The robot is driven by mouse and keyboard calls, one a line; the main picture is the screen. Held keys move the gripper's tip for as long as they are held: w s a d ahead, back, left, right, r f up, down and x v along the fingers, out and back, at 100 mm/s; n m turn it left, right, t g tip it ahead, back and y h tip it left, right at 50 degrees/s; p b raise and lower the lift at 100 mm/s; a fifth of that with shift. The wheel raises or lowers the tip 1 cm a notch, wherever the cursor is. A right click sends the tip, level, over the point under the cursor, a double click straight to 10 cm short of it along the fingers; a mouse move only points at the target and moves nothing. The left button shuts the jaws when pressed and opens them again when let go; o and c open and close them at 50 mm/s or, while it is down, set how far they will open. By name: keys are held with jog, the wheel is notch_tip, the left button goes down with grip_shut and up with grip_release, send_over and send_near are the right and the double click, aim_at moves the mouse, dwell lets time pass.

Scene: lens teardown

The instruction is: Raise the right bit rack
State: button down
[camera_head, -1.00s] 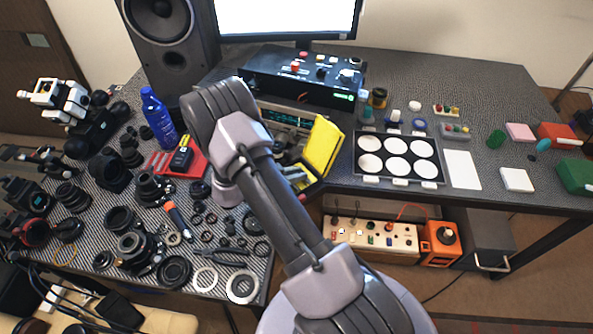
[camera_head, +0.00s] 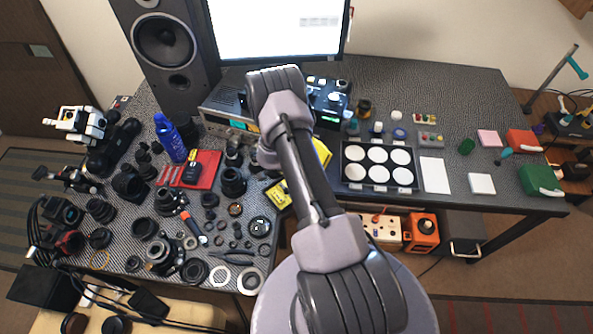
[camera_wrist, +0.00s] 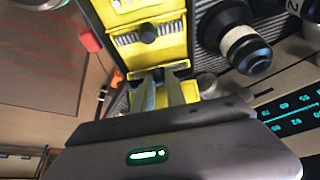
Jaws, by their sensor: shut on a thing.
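The yellow bit case shows in part on both sides of my arm in the head view, with a yellow piece (camera_head: 279,195) at left and another (camera_head: 322,152) at right. In the wrist view, a yellow bit rack (camera_wrist: 168,49) with a row of grey bits is straight ahead of my gripper (camera_wrist: 160,80). The fingers are close together on the rack's near end. Another yellow part (camera_wrist: 125,8) lies just beyond it. In the head view my arm hides my gripper and the middle of the case. I cannot tell how high the rack is.
A black device with a green display (camera_wrist: 290,110) and a dark knob-like cylinder (camera_wrist: 245,48) are close on the right in the wrist view. In the head view a tray of white discs (camera_head: 378,187) is right of my arm; several lens parts crowd the left.

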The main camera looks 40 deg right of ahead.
jog(key=shift+d+p, duration=0.1)
jog(key=shift+p, duration=0.25)
jog(key=c, duration=1.4)
grip_release()
jog(key=shift+o, duration=0.2)
jog(key=p+v, duration=0.5)
jog(key=v, duration=1.2)
jog(key=shift+d+r, duration=0.25)
jog(key=shift+r, duration=0.1)
